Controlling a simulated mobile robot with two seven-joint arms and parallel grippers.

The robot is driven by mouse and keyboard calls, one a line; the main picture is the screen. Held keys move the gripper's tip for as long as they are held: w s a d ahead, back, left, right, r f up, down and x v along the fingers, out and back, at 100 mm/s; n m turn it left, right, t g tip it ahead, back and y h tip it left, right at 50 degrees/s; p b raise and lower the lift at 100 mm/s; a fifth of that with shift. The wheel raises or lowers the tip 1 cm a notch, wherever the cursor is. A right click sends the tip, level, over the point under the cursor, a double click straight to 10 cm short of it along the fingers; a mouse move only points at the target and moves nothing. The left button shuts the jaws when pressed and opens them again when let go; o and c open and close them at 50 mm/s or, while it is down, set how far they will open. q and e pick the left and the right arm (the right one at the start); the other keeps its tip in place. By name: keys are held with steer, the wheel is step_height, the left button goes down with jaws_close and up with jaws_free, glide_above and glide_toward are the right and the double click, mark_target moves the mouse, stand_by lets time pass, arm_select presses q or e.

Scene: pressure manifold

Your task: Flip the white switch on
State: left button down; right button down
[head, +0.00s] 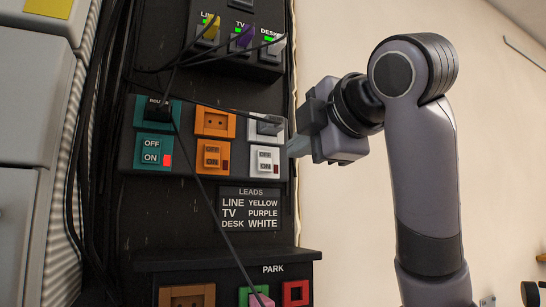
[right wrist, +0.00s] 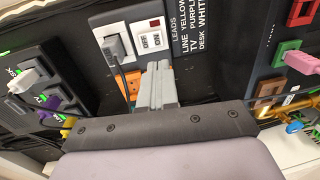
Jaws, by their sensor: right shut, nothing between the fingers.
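The white switch (head: 264,160) with OFF and ON labels is at the right of the row on the dark panel. Its small indicator looks dark red, unlike the bright red one on the teal switch (head: 151,150). The white switch also shows in the right wrist view (right wrist: 151,41). My right gripper (head: 297,148) is at the panel's right edge, close beside the white switch. Its fingers (right wrist: 157,68) are shut with nothing between them, and their tips appear just by the switch's lower edge. I cannot tell whether they touch it. My left gripper is not in view.
Above the white switch is a white socket (right wrist: 115,46) with a grey plug and cable. An orange switch (head: 212,155) is to its left. A leads label (head: 250,208) is below. Loose black cables hang across the panel. Bare wall is at the right.

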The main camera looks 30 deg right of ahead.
mark_target(266, 169)
steer(key=w+p, duration=0.1)
steer(key=w, duration=0.5)
steer(key=w+f+p, duration=0.1)
steer(key=w, duration=0.3)
steer(key=shift+d+f+p, duration=0.1)
steer(key=shift+d+p, duration=0.2)
steer(key=shift+p, duration=0.05)
steer(key=shift+w+f+t+b, duration=0.1)
steer(key=shift+f+t+b, duration=0.2)
steer(key=shift+b, duration=0.25)
steer(key=shift+r+t, duration=0.15)
steer(key=shift+t, duration=0.15)
steer(key=shift+r, duration=0.1)
steer(key=shift+w, duration=0.1)
